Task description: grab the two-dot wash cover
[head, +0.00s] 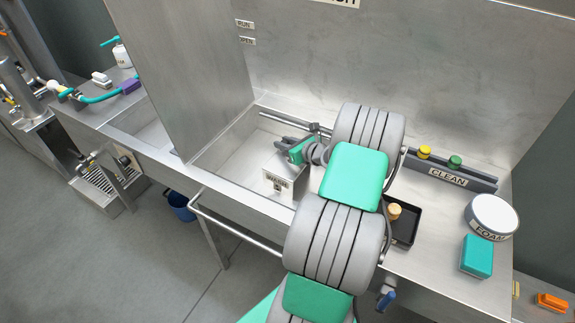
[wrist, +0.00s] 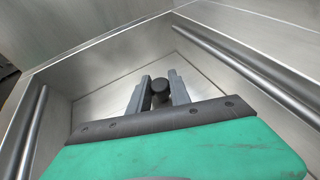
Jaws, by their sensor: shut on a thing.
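My gripper (head: 285,147) reaches down into the steel basin left of my arm. In the wrist view my gripper (wrist: 159,92) has its two grey fingers closed on a dark round knob (wrist: 160,86). In the head view a steel cover (head: 290,166) with a white label stands just below the fingers. The fingers hide where the knob joins the cover.
A steel partition (head: 185,70) rises left of the basin, and a rail (head: 235,232) runs along its front. To the right are a CLEAN rack (head: 450,177), a black tray (head: 405,228), a FOAM tub (head: 491,216) and a teal block (head: 477,256).

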